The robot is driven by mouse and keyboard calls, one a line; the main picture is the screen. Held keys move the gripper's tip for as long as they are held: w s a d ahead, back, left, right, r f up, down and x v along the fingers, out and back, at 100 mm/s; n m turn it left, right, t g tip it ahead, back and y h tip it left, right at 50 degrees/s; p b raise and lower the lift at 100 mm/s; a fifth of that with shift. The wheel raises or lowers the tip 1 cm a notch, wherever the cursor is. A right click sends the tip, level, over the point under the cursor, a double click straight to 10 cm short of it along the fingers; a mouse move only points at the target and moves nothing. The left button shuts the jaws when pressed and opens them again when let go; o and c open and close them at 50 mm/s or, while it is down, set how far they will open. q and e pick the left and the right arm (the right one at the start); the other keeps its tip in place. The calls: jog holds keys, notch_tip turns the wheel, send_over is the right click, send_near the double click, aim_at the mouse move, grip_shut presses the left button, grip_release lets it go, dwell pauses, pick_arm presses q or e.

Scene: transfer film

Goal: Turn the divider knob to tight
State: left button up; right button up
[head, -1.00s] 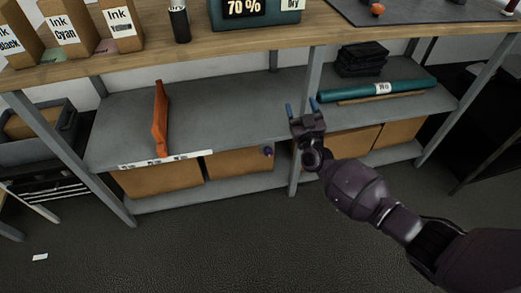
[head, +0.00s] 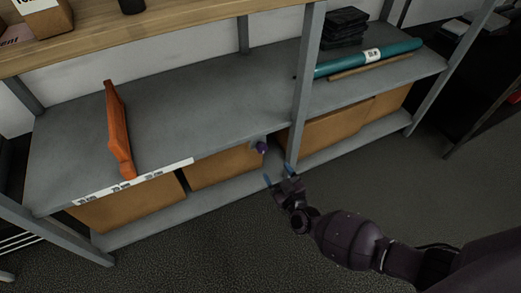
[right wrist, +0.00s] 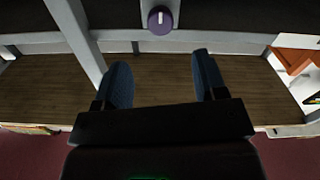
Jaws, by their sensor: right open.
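The purple divider knob (head: 262,147) sits at the front edge of the grey middle shelf, left of the upright post. In the right wrist view the knob (right wrist: 160,20) faces the camera, with a pale line running up and down on its face. My right gripper (head: 279,176) is open and empty, a little below and in front of the knob, apart from it. Its two blue fingers (right wrist: 160,82) show in the right wrist view, with the knob beyond the gap between them. The orange divider (head: 118,130) stands upright on the shelf at the left. My left gripper is not in view.
The grey upright post (head: 303,90) stands close to the right of the knob. A label strip (head: 135,181) runs along the shelf edge. Cardboard boxes (head: 225,167) fill the bottom shelf. A teal roll (head: 370,58) lies on the right shelf. The floor in front is clear.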

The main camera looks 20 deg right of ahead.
aim_at(263, 150)
jog(key=w+b, duration=0.1)
jog(key=w, duration=0.3)
jog(key=w+b, duration=0.2)
jog(key=w, duration=0.3)
jog(key=shift+w+a+f, duration=0.1)
jog(key=shift+w+a, duration=0.05)
jog(key=shift+a, duration=0.05)
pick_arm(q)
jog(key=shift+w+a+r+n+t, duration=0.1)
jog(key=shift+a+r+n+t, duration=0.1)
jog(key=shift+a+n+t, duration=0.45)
pick_arm(e)
jog(key=shift+w, duration=0.6)
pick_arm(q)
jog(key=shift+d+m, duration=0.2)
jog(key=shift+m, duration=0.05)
pick_arm(e)
jog(key=shift+r, duration=0.2)
jog(key=c, duration=0.9)
